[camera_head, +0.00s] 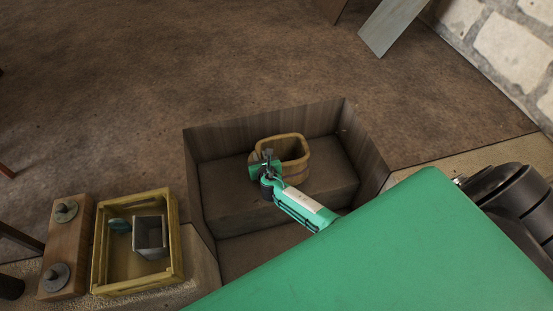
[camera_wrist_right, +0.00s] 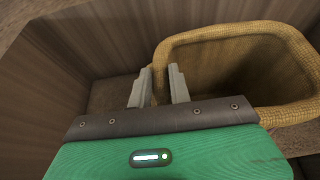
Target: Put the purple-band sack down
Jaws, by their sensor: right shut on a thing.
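A tan, woven, open-topped sack (camera_head: 296,148) with a thick rolled rim stands upright in the wood-walled recess. No purple band shows on it. In the right wrist view the sack (camera_wrist_right: 215,38) fills the upper right, its mouth open and its inside dark. My right gripper (camera_head: 267,163) is at its left rim. In the wrist view its two fingers (camera_wrist_right: 158,80) stand on either side of the rim's left edge, shut on it. I cannot tell whether the sack's base touches the ledge below. My left gripper is not in view.
The recess has upright wooden walls (camera_head: 365,150) and a brown ledge (camera_head: 335,170). A yellow crate (camera_head: 178,235) at left holds a grey box (camera_head: 150,232) and a teal item (camera_head: 119,226). Beside it lies a wooden board (camera_head: 70,240) with metal knobs.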

